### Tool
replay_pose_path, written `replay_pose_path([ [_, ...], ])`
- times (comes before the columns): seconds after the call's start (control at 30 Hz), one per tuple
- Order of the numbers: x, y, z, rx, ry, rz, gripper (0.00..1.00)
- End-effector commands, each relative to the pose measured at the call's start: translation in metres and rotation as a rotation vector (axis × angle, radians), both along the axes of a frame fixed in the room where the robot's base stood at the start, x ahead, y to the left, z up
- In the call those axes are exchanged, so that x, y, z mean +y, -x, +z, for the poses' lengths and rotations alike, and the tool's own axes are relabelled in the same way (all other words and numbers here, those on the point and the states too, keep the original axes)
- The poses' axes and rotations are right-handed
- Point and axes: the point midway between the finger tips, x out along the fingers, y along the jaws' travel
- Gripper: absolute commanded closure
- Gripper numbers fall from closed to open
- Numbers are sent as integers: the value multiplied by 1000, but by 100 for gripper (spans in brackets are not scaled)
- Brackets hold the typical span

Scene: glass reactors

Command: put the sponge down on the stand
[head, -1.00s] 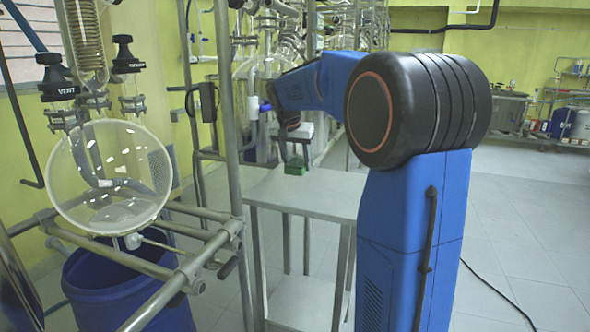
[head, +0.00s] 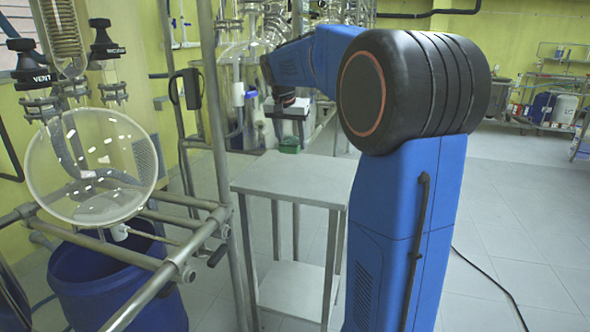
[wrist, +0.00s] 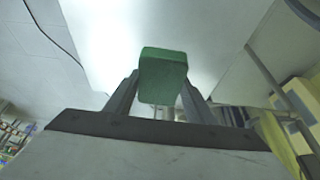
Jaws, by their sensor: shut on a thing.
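My gripper (head: 290,128) is shut on a small green sponge (head: 289,146). In the head view the sponge shows at the back edge of the stand's top. The stand (head: 285,185) is a grey metal table with a flat bare top and a lower shelf. In the wrist view the green sponge (wrist: 163,72) sits between the two dark fingers of my gripper (wrist: 160,88). The pale top of the stand (wrist: 215,25) lies behind it. I cannot tell how large the gap between sponge and top is.
A round glass vessel (head: 95,165) on a pipe frame (head: 190,262) stands left of the stand, over a blue drum (head: 125,285). More glass reactors (head: 245,90) stand behind. The floor (head: 520,220) to the right is open, with a black cable on it.

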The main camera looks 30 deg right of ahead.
Motion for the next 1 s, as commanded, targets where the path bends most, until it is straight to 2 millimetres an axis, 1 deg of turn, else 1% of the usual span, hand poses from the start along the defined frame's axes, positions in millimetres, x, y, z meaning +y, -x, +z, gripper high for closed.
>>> replay_pose_path([
  [0.03,-6,6,4,-2,1,-6,72],
  [0.1,-11,11,3,0,0,-6,72],
  [0.17,-12,12,-5,3,-2,-6,72],
  [0.3,-11,12,-30,2,-1,-5,72],
  [0.4,-11,12,-44,1,-1,-4,72],
  [0.67,-11,11,-61,0,-1,-4,72],
  [0.9,-11,12,-90,1,-1,-4,72],
  [1.0,-11,11,-92,0,-1,-5,72],
])
